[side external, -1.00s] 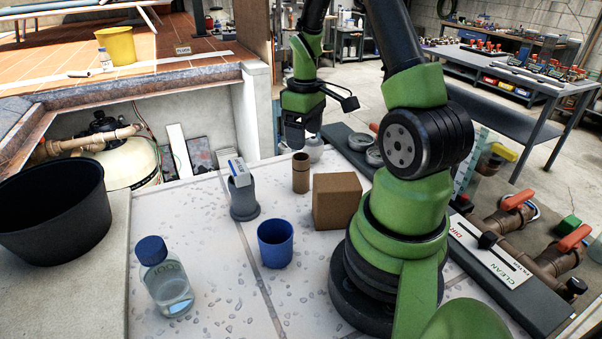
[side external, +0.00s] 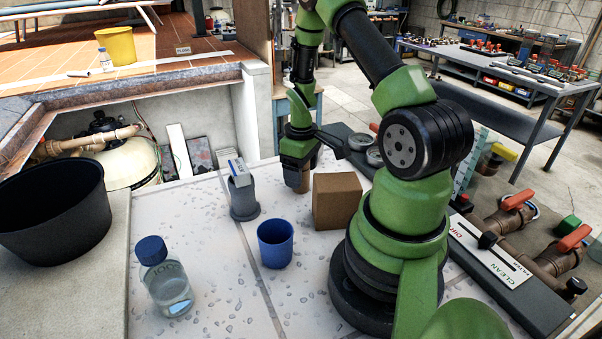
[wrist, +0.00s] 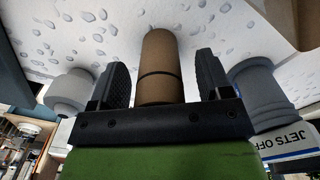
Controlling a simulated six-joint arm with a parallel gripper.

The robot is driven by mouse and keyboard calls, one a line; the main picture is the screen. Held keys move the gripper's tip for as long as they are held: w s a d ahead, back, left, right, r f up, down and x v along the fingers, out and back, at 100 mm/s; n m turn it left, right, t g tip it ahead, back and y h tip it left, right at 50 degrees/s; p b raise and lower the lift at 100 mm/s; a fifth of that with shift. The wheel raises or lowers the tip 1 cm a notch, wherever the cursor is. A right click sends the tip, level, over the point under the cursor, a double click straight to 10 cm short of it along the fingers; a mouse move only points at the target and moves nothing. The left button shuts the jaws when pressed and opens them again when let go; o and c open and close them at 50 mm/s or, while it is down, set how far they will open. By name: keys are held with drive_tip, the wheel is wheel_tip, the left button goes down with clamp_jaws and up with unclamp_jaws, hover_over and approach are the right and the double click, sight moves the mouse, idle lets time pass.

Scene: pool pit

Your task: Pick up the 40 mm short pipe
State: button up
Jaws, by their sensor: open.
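The short pipe, a brown cylinder (side external: 304,182) with a dark ring around it, stands upright on the pale speckled slab. My gripper (side external: 297,162) is right over it, pointing down, and hides its upper part in the side view. In the wrist view the pipe (wrist: 158,50) lies between the two dark fingers of my gripper (wrist: 162,72). The fingers are open, with a visible gap on each side of the pipe.
A cardboard box (side external: 337,201) stands close to the pipe's right. A grey fitting with a white label (side external: 243,198) stands to its left. A blue cup (side external: 275,243) and a blue-capped bottle (side external: 165,279) stand nearer the camera. A pale rounded part (wrist: 68,92) shows beside the left finger.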

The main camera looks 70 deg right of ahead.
drive_tip(key=c, duration=1)
drive_tip(key=shift+c, duration=0.2)
drive_tip(key=shift+r, duration=0.15)
